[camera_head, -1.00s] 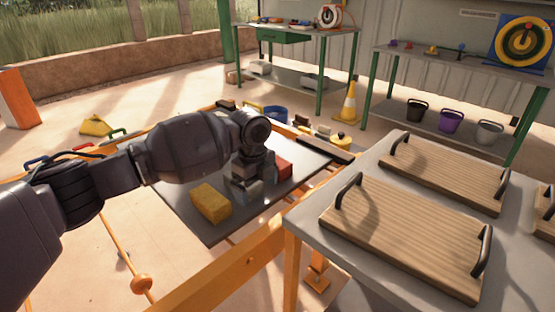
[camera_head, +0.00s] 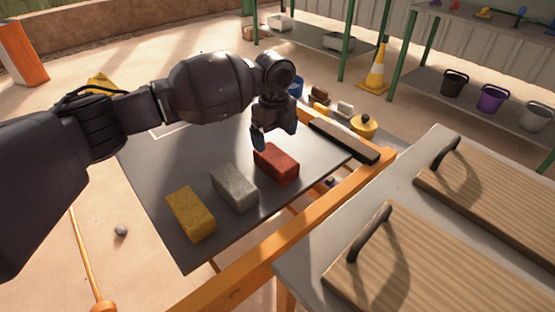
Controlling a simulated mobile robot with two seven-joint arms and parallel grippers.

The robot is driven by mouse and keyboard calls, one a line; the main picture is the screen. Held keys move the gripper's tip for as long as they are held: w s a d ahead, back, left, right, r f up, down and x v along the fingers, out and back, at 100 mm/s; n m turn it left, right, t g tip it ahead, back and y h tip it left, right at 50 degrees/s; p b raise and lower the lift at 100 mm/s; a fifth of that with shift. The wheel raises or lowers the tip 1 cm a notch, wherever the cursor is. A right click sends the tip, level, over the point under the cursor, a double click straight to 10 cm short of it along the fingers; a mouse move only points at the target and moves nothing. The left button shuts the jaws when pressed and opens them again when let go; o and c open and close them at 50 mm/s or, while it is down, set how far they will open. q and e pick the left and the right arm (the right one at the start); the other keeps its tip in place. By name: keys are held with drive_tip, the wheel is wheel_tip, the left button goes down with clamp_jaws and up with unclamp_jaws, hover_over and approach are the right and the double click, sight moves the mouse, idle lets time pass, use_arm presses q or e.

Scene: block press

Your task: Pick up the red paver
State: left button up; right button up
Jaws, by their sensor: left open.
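The red paver (camera_head: 277,164) lies on the dark plate (camera_head: 170,166), at the right end of a row of three blocks. The grey paver (camera_head: 234,188) lies to its left and the yellow paver (camera_head: 190,214) lies farther left. My left gripper (camera_head: 273,140) is open and points down just behind the red paver in the picture. Its fingertips appear close to the paver's far upper edge; I cannot tell whether they touch it. My right gripper is not in view.
An orange frame rail (camera_head: 255,245) runs along the plate's near side. Wooden boards with black handles (camera_head: 420,260) lie on the grey table (camera_head: 330,240) at right. A dark bar (camera_head: 343,140) lies beyond the red paver. A traffic cone (camera_head: 376,70) and buckets (camera_head: 491,98) stand behind.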

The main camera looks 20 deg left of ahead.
sight(274, 155)
use_arm(q)
wheel_tip(274, 155, down, 4)
drive_tip(key=shift+r+b, duration=0.2)
drive_tip(key=shift+b, duration=0.2)
drive_tip(key=shift+f, duration=0.6)
wheel_tip(274, 155, down, 2)
drive_tip(key=shift+a+f+b, duration=0.15)
drive_tip(key=shift+f+b, duration=0.05)
drive_tip(key=shift+b, duration=0.55)
wheel_tip(274, 155, down, 2)
drive_tip(key=shift+w+f+b, duration=0.1)
drive_tip(key=shift+f+b, duration=0.1)
drive_tip(key=shift+b, duration=0.25)
drive_tip(key=shift+r, duration=0.25)
drive_tip(key=c, duration=1.6)
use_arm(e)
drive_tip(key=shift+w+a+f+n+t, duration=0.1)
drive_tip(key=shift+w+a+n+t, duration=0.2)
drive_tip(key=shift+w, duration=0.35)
